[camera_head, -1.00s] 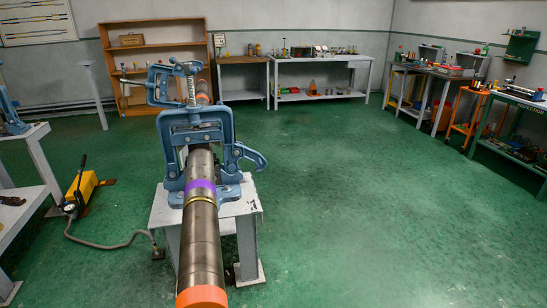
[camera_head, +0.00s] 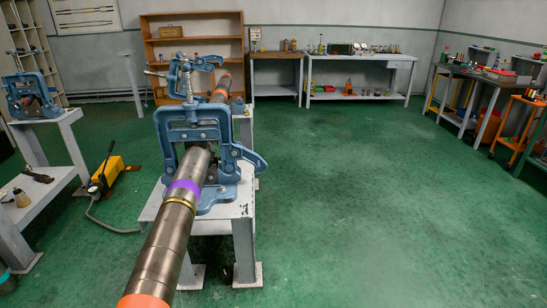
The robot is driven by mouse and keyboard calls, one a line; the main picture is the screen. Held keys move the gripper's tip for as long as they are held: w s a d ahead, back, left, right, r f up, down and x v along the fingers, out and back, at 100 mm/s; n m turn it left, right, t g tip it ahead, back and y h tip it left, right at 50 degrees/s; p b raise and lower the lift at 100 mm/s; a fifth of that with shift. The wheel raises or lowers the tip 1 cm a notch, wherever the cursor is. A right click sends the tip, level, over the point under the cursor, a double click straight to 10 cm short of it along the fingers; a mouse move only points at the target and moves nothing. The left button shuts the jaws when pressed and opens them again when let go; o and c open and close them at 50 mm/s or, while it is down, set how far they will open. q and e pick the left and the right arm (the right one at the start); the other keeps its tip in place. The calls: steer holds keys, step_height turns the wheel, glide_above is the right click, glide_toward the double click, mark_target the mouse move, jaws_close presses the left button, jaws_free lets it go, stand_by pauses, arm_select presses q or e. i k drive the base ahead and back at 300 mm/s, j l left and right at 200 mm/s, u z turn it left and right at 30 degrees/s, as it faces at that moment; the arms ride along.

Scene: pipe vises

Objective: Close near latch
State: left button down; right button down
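The near blue pipe vise (camera_head: 160,131) stands on a pale metal stand (camera_head: 237,204) at centre left. A steel pipe (camera_head: 169,236) with a purple band (camera_head: 184,187) runs through it, its orange end (camera_head: 144,301) toward me. A blue hook-shaped latch (camera_head: 248,157) sticks out to the right from the vise's right side, its tip pointing away from the frame. More blue vise parts (camera_head: 206,62) show above and behind; where they join is partly hidden. Neither of my grippers is in view.
Another blue vise (camera_head: 30,96) stands on a table at the left. A yellow pump (camera_head: 107,172) with a hose lies on the floor beside the stand. Shelves (camera_head: 192,22) and workbenches line the walls. The green floor (camera_head: 350,200) at right is clear.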

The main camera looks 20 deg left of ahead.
mark_target(248, 156)
steer(key=i+l+u, duration=0.15)
steer(key=i+l, duration=0.85)
steer(key=i, duration=0.2)
steer(key=i+l, duration=0.15)
steer(key=i, duration=0.3)
steer(key=u, duration=0.05)
